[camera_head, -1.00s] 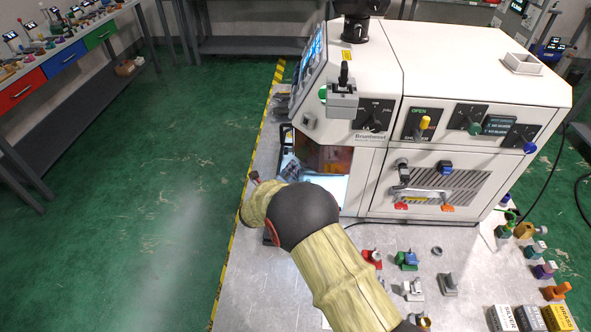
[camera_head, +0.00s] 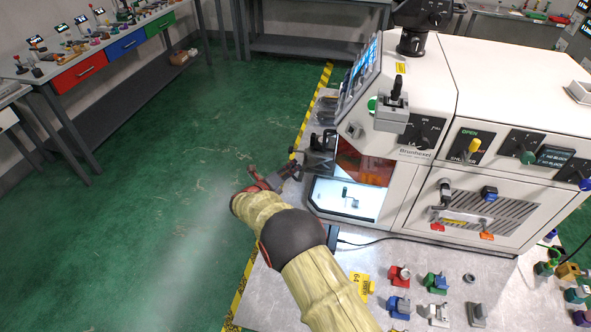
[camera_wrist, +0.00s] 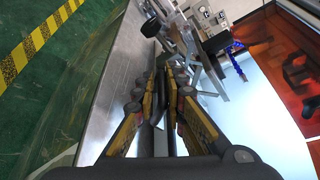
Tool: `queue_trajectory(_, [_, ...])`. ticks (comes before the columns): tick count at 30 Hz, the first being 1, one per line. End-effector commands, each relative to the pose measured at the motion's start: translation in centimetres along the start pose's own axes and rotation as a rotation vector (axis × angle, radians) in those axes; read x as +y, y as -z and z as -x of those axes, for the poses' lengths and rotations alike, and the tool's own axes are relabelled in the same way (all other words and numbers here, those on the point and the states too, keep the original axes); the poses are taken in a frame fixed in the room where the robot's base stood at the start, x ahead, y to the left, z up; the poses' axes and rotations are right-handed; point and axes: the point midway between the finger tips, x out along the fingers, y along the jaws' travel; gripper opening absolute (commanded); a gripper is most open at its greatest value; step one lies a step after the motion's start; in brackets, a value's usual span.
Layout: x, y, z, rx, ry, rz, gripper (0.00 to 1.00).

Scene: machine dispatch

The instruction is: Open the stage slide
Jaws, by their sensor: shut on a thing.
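The white machine (camera_head: 470,75) has an open front bay with an orange window (camera_head: 362,165). Below the window a brightly lit white stage (camera_head: 345,199) with small dark parts on it shows in the head view. My gripper (camera_head: 292,170) is just left of the bay, outside it, reaching toward dark metal parts (camera_head: 318,150) at its left edge. In the wrist view my gripper (camera_wrist: 166,78) is shut on a slim dark bar (camera_wrist: 160,108), seemingly the stage slide's handle. How the bar joins the stage is hidden by the fingers.
The machine's metal table (camera_head: 400,262) carries several coloured small parts at the front right. A yellow-black tape edge (camera_head: 245,285) runs along its left side. Green floor (camera_head: 170,190) lies clear to the left. A bench with coloured drawers (camera_head: 125,44) stands at the back left.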

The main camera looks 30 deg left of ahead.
Motion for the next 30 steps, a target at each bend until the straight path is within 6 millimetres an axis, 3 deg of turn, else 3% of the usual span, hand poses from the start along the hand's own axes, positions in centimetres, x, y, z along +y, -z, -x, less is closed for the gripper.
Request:
queue_trajectory(6, [-0.7, -0.7, -0.1, -0.007, 0.007, -0.007, 0.0])
queue_trajectory(7, [-0.7, -0.7, -0.1, -0.007, 0.007, -0.007, 0.13])
queue_trajectory(14, [-0.5, -0.4, -0.1, -0.004, 0.005, -0.005, 0.26])
queue_trajectory(24, [-0.2, -0.2, 0.2, -0.002, 0.002, -0.002, 0.26])
queue_trajectory(30, [-0.2, -0.3, 2.7, -0.003, 0.001, -0.001, 0.26])
